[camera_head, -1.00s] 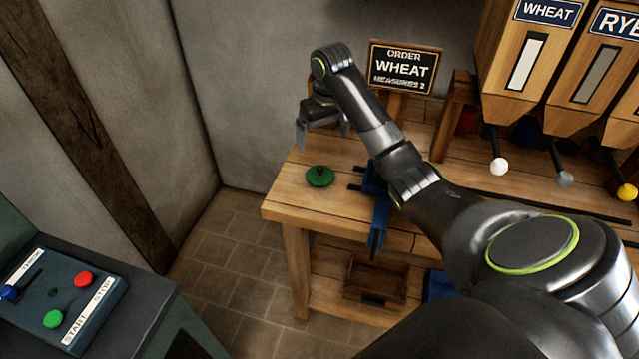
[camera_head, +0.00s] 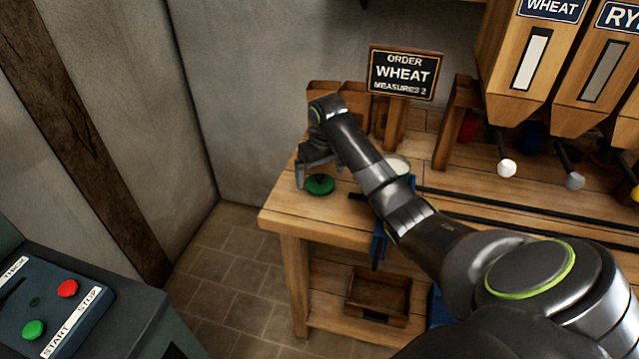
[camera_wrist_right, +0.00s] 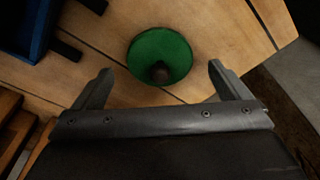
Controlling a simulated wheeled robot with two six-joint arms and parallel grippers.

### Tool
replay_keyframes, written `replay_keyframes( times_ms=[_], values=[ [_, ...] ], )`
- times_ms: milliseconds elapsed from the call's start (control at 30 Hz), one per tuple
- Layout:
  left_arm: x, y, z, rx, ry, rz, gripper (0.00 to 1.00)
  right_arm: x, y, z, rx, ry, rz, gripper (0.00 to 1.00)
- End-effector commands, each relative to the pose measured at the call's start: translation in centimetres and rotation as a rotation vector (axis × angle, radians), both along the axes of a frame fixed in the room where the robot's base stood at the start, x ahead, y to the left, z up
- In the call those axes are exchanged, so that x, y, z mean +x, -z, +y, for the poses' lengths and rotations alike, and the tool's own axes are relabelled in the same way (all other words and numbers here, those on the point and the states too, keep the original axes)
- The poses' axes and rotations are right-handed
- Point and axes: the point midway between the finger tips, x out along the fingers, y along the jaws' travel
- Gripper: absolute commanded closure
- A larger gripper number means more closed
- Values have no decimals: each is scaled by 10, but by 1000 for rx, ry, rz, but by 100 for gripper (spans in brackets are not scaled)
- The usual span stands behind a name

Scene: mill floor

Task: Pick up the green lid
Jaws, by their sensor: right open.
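The green lid (camera_head: 319,185) lies flat near the left end of the wooden workbench (camera_head: 300,215). In the right wrist view the round lid (camera_wrist_right: 160,50) with its dark central knob (camera_wrist_right: 160,73) sits just beyond the fingertips, roughly centred between them. My right gripper (camera_head: 318,178) is over the lid in the head view, close to it and partly covering it. Its two fingers (camera_wrist_right: 158,80) are spread apart with nothing between them. The exact height gap to the lid is hard to tell. My left gripper is not in view.
An order sign (camera_head: 404,73) and grain hoppers (camera_head: 535,60) with levers are behind. A control panel (camera_head: 48,305) is at lower left. Floor (camera_head: 240,260) left of the bench is clear.

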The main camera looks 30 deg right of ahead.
Motion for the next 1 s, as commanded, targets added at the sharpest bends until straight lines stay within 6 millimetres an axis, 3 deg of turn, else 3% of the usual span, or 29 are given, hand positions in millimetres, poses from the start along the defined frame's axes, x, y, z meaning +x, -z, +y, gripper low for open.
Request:
replay_keyframes(
  times_ms=[133,400,767,1000],
  values=[
    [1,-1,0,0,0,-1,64,2,16,1,1,0,0,4],
    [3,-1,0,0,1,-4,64,3,19,0,0,-1,-1,4],
    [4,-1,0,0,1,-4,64,3,18,0,0,0,-2,51],
    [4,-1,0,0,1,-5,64,3,18,0,0,-1,-2,52]
  ],
)
